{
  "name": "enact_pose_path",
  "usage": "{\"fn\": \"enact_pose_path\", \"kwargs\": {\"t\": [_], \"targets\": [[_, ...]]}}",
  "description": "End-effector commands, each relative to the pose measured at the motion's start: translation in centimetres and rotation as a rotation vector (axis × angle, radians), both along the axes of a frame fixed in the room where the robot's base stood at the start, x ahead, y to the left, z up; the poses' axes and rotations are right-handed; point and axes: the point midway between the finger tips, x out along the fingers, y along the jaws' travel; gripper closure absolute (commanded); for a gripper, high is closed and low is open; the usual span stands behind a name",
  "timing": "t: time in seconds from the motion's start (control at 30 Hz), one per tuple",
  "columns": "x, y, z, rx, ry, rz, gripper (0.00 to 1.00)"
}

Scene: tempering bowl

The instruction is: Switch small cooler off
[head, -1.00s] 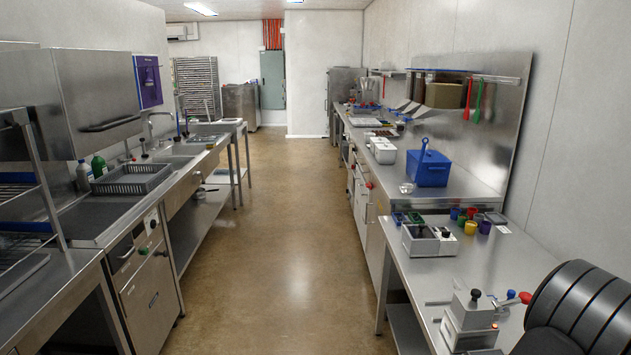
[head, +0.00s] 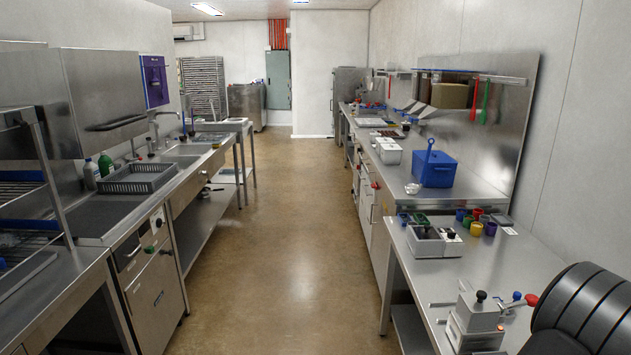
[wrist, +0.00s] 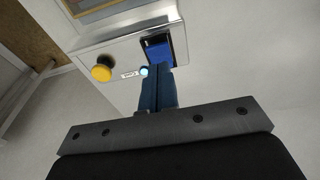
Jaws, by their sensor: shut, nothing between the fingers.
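In the wrist view a pale metal housing (wrist: 115,45) fills the upper middle. Its front carries a yellow round knob (wrist: 102,73), a small label too small to read, a lit pale-cyan lamp (wrist: 144,71) and a blue switch (wrist: 158,50) in a dark frame. I cannot tell for sure that this is the small cooler. My gripper (wrist: 157,76) is shut and empty, its blue fingers pointing at the panel just below the blue switch and beside the lamp. Whether they touch is unclear, and they may hide the switch's lower part. The head view does not show the fingers.
In the head view a steel device (head: 475,322) with dark, blue and red knobs stands on the right bench. Farther back are a grey bin unit (head: 427,242), small coloured cups (head: 475,228) and a blue box (head: 432,168). The aisle floor (head: 300,240) is clear.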

Motion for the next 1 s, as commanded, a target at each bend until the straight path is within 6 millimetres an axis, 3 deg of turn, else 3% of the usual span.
{"fn": "enact_pose_path", "kwargs": {"t": [1.0], "targets": [[0.00, 0.01, -0.89, 0.001, 0.000, 0.000, 1.00]]}}
